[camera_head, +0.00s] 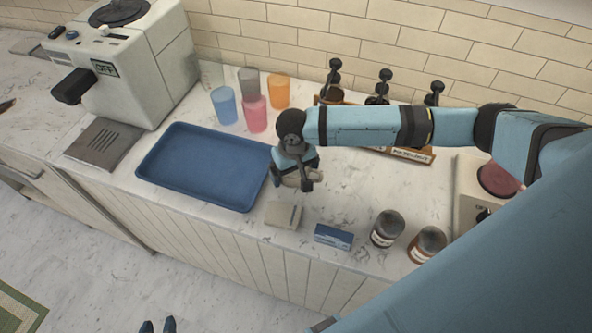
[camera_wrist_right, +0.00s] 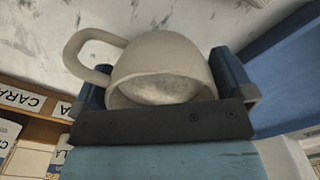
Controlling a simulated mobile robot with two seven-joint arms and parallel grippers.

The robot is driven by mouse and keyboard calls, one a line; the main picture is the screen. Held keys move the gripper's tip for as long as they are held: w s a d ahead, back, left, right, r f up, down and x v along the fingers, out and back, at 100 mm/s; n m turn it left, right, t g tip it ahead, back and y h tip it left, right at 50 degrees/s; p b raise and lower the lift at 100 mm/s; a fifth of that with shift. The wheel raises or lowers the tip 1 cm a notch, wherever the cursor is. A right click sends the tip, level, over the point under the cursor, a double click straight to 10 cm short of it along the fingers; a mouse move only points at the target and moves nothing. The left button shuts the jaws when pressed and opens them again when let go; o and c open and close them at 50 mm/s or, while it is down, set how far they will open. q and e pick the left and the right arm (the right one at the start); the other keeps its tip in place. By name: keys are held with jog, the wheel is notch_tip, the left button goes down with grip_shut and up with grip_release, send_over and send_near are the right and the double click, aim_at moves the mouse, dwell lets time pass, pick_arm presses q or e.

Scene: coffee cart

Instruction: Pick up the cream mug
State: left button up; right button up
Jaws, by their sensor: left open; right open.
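The cream mug (camera_wrist_right: 165,60) sits between the two blue fingers of my right gripper (camera_wrist_right: 168,88) in the right wrist view, with its handle pointing left. The fingers stand on either side of the mug; I cannot tell whether they touch it. In the head view, my right gripper (camera_head: 296,172) is lowered over the counter and largely hides the mug (camera_head: 291,181), which is just right of the blue tray. My right gripper is open. My left gripper (camera_head: 158,326) shows only its two fingertips, apart and empty, at the bottom edge, over the floor.
The blue tray (camera_head: 200,168) is empty. Several coloured cups (camera_head: 255,112) stand behind it, beside the coffee machine (camera_head: 135,60). A small beige box (camera_head: 284,214), a blue box (camera_head: 333,236) and two jars (camera_head: 387,228) line the counter's front. A wooden rack (camera_head: 410,155) stands behind the right arm.

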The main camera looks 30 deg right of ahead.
jog(key=shift+f, duration=0.6)
jog(key=c, duration=0.8)
jog(key=shift+r, duration=0.15)
jog(key=shift+n, duration=0.3)
jog(key=r, duration=0.5)
jog(key=s+r+p, duration=0.1)
jog(key=r, duration=1)
jog(key=shift+s+d+r, duration=0.1)
jog(key=shift+s+r, duration=0.1)
jog(key=shift+r, duration=0.1)
